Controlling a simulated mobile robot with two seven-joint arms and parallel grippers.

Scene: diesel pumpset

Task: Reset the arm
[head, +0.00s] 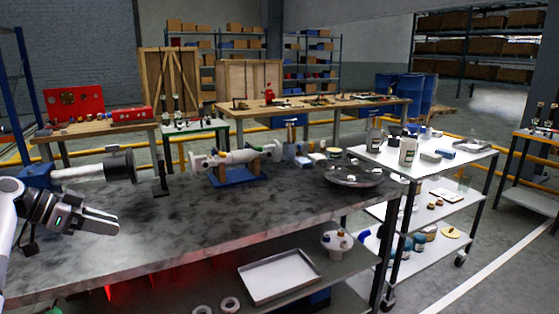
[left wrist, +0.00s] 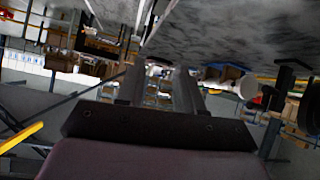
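My left gripper (head: 112,224) is at the left of the head view, over the near left part of the grey marbled workbench (head: 250,215). In the left wrist view its two fingers (left wrist: 162,85) stand apart, with the background showing between them and nothing held. The wrist view looks tilted, with the bench surface across the top. My right gripper is in neither view.
A dark cylinder on a shaft (head: 118,167) stands behind my left gripper. A white pump assembly on a blue base (head: 237,176) and a round metal tray (head: 353,182) lie further right. A white trolley (head: 470,160) stands right of the bench. The bench's front middle is clear.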

